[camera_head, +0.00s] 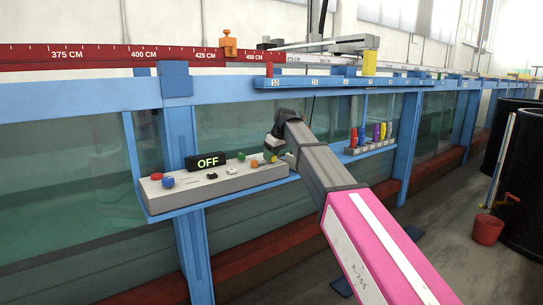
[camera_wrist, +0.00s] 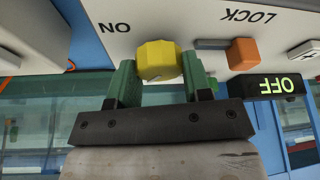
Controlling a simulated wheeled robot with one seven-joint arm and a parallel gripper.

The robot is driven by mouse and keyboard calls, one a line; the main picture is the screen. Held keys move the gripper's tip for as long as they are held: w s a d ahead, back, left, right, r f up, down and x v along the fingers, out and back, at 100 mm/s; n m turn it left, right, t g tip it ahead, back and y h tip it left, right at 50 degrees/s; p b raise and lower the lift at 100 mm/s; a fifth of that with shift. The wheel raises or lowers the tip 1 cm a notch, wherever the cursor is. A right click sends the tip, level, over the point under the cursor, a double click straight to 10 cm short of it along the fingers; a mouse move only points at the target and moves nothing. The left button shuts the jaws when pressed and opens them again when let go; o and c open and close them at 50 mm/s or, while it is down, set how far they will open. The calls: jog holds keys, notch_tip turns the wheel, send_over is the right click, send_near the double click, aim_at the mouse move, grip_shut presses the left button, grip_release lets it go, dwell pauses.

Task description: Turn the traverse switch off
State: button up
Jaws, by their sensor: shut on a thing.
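A grey control box (camera_head: 215,180) sits on a blue shelf at the flume wall, with a small black display (camera_head: 201,160) reading OFF. The display also shows at the right of the wrist view (camera_wrist: 280,86). In the wrist view a yellow faceted knob (camera_wrist: 157,59) stands on the pale panel face, with upside-down ON lettering to its left and LOCK to its upper right. My gripper (camera_wrist: 158,76) has its green fingers shut on the knob, one on each side. In the head view my gripper (camera_head: 283,148) is at the box's right end; the yellow knob cannot be made out there.
An orange block-shaped control (camera_wrist: 242,54) is close to the right finger. Blue (camera_head: 168,182), red and green controls are elsewhere on the box. A rack of coloured items (camera_head: 368,135) stands right of my arm. A red bucket (camera_head: 488,229) is on the floor.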

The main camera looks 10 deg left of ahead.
jog(key=n+g, duration=0.2)
jog(key=n, duration=0.3)
jog(key=shift+w+n, duration=0.1)
jog(key=shift+n, duration=0.3)
dwell(0.4)
jog(key=o, duration=0.9)
jog(key=shift+r, duration=0.1)
jog(key=v, duration=1)
jog(key=shift+d+r, duration=0.25)
jog(key=shift+d, duration=0.05)
